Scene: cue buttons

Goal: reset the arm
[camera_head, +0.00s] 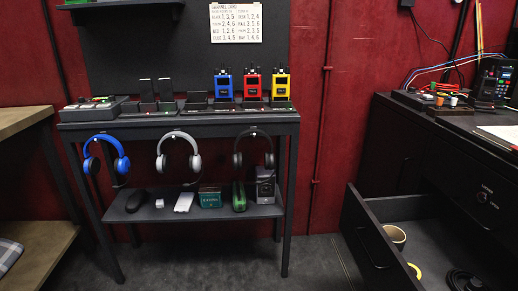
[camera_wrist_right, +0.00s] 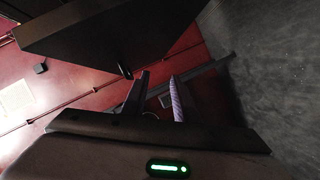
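My right gripper (camera_wrist_right: 160,78) shows only in the right wrist view. Its two fingers stand apart with nothing between them, one dark and one with a pale striped look. The gripper's dark body with a green light (camera_wrist_right: 166,168) fills the bottom of that view. Neither gripper nor arm shows in the head view, and my left gripper is in no view.
A dark bench (camera_head: 180,126) holds blue, red and yellow radios; headphones hang below. The right desk (camera_head: 448,126) has an open drawer (camera_head: 368,232) jutting out. A dark box-like shape (camera_wrist_right: 105,40) is near my right gripper. Grey floor (camera_head: 200,262) is clear in front.

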